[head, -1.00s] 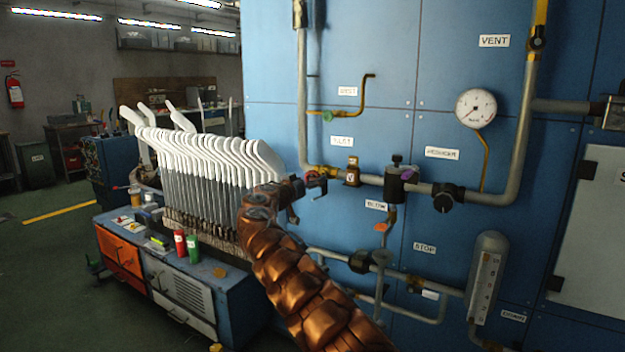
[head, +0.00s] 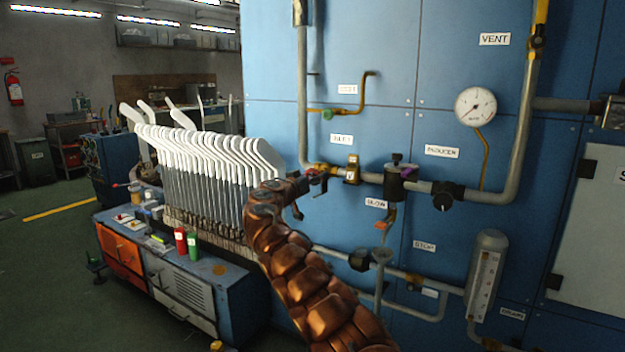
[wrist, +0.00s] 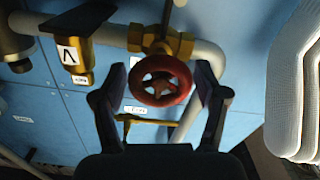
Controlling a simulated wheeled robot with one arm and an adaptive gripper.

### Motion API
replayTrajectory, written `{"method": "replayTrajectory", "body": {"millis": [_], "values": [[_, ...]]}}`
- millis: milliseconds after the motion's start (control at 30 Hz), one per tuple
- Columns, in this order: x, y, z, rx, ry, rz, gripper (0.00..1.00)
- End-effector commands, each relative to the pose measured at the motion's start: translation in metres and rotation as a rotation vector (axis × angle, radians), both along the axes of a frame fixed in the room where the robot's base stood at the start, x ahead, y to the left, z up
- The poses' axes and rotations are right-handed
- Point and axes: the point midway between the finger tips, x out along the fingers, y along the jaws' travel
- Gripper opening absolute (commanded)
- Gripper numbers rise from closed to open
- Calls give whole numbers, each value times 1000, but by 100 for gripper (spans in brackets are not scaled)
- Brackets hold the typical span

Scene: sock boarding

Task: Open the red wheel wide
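The red wheel (wrist: 161,79) is a small round spoked handwheel on a brass valve body (wrist: 165,43) in the wrist view. My gripper (wrist: 162,76) is open, with one dark finger on each side of the wheel. Thin gaps seem to show between the fingers and the rim; I cannot tell whether either finger touches it. In the head view my gripper (head: 306,192) is at the blue panel, left of the "INLET"-height brass fitting (head: 352,170), and largely covers the wheel there.
A grey pipe (head: 303,90) runs down the blue panel (head: 270,60) beside my gripper. A yellow pipe with a green handle (head: 327,114) is above. White sock boards (head: 205,145) stand close on the left, above a cabinet (head: 225,285). A gauge (head: 475,107) is on the right.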

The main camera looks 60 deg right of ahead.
Motion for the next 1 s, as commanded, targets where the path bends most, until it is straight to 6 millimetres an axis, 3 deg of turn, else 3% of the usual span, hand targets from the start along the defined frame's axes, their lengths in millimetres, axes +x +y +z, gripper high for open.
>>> {"method": "replayTrajectory", "body": {"millis": [33,400,1000], "values": [[0,0,0,0,0,0,64],[-2,2,1,-3,1,-2,27],[2,2,-6,-7,95,5,28]]}}
